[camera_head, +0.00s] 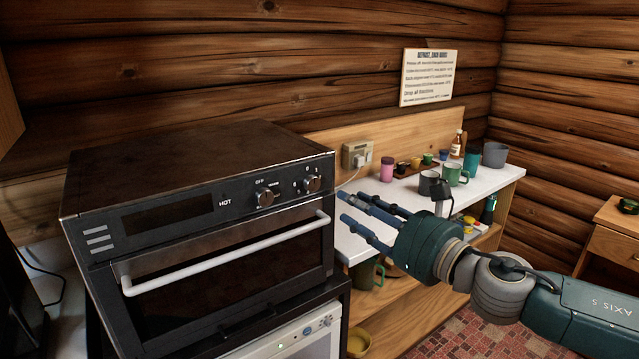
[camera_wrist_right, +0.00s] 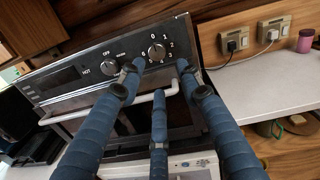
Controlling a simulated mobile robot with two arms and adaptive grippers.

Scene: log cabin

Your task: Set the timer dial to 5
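The black toaster oven (camera_head: 170,150) stands at the left with two silver knobs on its front panel. The right knob, the timer dial (camera_head: 312,184), has numbers around it. In the right wrist view the timer dial (camera_wrist_right: 156,52) shows 0, 1 and 2 along its top and right side; its exact setting is too small to read. My right gripper (camera_head: 345,207) is open and empty, to the right of the dial and apart from it in the head view. In the wrist view its spread fingers (camera_wrist_right: 160,72) reach toward the dial. My left gripper is not in view.
The other knob (camera_head: 264,197), marked OFF, sits left of the dial. A white handle (camera_head: 225,256) crosses the oven door below. A white counter (camera_head: 400,203) at the right holds several cups and a pink jar (camera_head: 387,168). A wall outlet (camera_head: 357,154) has a plug and cord.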

